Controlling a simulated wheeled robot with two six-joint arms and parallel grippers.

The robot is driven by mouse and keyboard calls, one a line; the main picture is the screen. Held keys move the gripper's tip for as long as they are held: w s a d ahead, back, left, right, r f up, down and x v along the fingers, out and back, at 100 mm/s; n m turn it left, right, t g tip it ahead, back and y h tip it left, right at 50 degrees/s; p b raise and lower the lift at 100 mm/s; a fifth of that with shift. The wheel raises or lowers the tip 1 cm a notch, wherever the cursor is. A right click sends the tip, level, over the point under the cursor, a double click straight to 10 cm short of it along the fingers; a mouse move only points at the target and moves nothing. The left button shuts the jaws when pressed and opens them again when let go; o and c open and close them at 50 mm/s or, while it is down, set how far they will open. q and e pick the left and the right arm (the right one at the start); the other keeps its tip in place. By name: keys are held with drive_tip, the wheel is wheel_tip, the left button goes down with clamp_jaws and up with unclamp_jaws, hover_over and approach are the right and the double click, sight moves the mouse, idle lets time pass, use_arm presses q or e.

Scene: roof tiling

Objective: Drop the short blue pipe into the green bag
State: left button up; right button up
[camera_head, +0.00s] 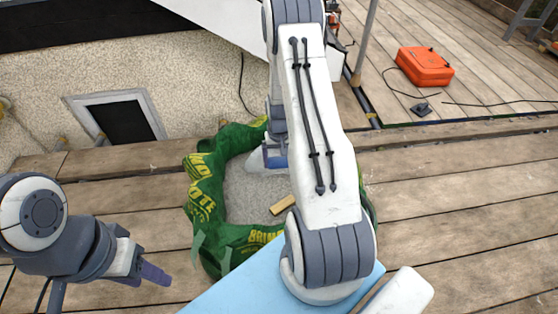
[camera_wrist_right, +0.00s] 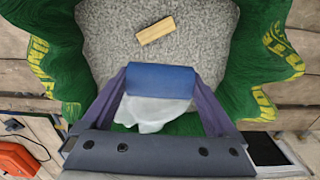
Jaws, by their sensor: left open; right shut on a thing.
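The short blue pipe (camera_wrist_right: 162,79) is held crosswise between the two fingers of my right gripper (camera_wrist_right: 160,84), which is shut on it. The green bag (camera_head: 205,205) stands open on the planks, with yellow lettering on its sides. In the right wrist view the pipe is over the bag's opening, and the bag's green wall (camera_wrist_right: 65,50) shows on both sides. In the head view my right arm covers the bag's right part. My left gripper (camera_head: 152,273) is open and empty at the lower left, apart from the bag.
Inside the bag, a small wooden block (camera_head: 282,205) lies on the grey bottom. A whitish crumpled piece (camera_wrist_right: 150,113) shows below the pipe. An orange case (camera_head: 425,66) with a cable is at the upper right. A dark framed window (camera_head: 122,120) is at the left.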

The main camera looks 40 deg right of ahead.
sight(279, 166)
wheel_tip(279, 166, down, 3)
drive_tip(key=shift+f+b, duration=0.2)
drive_tip(key=shift+b, duration=0.95)
use_arm(q)
wheel_tip(279, 166, down, 3)
drive_tip(key=shift+f, duration=0.1)
use_arm(e)
drive_tip(key=o, duration=1)
drive_tip(key=shift+c, duration=0.2)
drive_tip(key=shift+r, duration=0.1)
wheel_tip(279, 166, up, 10)
drive_tip(key=p, duration=0.3)
drive_tip(key=shift+r, duration=0.2)
use_arm(q)
wheel_tip(279, 166, up, 3)
drive_tip(key=shift+r, duration=0.15)
